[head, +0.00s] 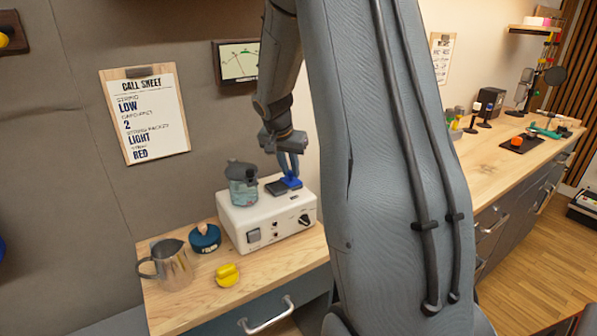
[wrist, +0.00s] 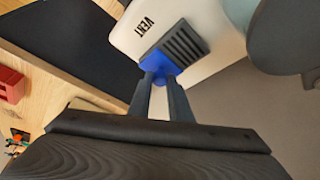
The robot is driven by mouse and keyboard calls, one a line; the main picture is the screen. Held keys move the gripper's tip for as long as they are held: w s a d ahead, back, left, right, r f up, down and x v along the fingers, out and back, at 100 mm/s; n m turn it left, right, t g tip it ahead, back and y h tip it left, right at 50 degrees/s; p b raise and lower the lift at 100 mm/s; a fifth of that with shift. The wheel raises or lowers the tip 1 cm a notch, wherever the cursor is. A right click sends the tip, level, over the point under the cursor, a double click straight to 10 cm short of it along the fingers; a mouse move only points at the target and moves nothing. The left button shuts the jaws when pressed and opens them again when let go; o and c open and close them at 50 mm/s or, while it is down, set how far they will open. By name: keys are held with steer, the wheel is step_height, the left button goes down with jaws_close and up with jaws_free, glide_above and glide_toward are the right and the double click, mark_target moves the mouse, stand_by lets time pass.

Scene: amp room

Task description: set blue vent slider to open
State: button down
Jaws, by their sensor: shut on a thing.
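The blue vent slider (head: 292,182) sits on top of a white box (head: 240,222), at the right end of a dark vent plate (head: 274,189). In the wrist view the blue slider (wrist: 158,63) is at the near end of the dark slatted vent (wrist: 183,43), beside the printed word VENT. My gripper (head: 288,172) reaches down from above and is shut on the slider's blue tab. Its two narrow fingers (wrist: 160,82) show close together at the tab, which they partly hide.
A glass jar with a dark lid (head: 242,185) stands on the white box, close left of my gripper. A metal pitcher (head: 171,264), a dark blue round tin (head: 204,238) and a yellow object (head: 228,275) are on the wooden counter. A call sheet (head: 145,115) hangs behind.

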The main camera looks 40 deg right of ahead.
steer(key=shift+d+r, duration=0.1)
steer(key=shift+d, duration=0.1)
steer(key=c, duration=1.6)
jaws_free()
steer(key=shift+d, duration=0.15)
steer(key=shift+a+r, duration=0.25)
steer(key=shift+b+v, duration=0.85)
steer(key=shift+v, duration=2.75)
